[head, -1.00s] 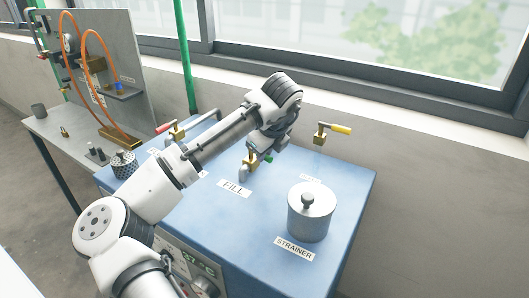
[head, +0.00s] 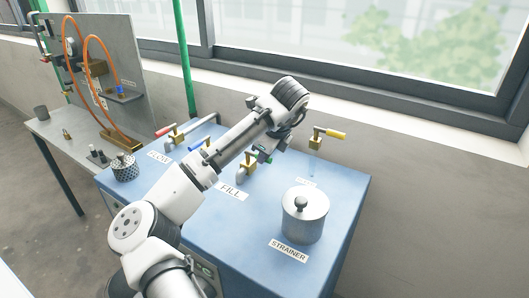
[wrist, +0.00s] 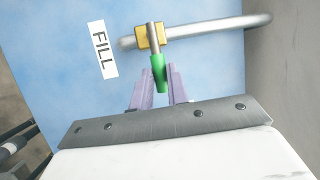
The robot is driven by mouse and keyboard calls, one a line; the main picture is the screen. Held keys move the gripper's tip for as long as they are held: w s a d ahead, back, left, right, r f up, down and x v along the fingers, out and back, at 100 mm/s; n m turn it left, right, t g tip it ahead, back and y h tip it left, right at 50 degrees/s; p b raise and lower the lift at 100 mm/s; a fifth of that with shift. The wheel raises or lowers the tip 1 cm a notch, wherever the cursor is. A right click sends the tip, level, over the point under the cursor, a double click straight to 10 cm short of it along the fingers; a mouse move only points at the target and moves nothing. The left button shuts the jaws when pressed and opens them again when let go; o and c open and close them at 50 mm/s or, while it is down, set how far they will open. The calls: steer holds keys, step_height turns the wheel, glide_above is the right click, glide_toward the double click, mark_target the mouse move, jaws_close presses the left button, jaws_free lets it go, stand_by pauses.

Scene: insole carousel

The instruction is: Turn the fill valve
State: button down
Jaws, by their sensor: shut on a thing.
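The fill valve has a brass body (wrist: 149,36) on a grey pipe and a green-sleeved lever (wrist: 159,72). In the wrist view the lever points from the body toward my gripper (wrist: 162,92), across the line of the pipe. The two pale purple fingers are closed on either side of the green sleeve. In the head view the brass body (head: 245,172) stands behind the FILL label (head: 231,192), and my gripper (head: 263,153) is at the green lever, partly hidden by its own wrist.
A lidded metal strainer pot (head: 304,216) stands at the right of the blue bench top (head: 335,190). Valves with a yellow lever (head: 336,134), a red lever (head: 165,131) and a blue lever (head: 200,144) are nearby. A perforated canister (head: 124,168) stands at the left corner.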

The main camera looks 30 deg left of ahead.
steer(key=c, duration=1.4)
jaws_free()
steer(key=shift+o, duration=0.2)
steer(key=b+v, duration=0.2)
steer(key=v, duration=1.1)
steer(key=shift+d+r, duration=0.2)
steer(key=shift+r, duration=0.15)
steer(key=shift+s, duration=0.15)
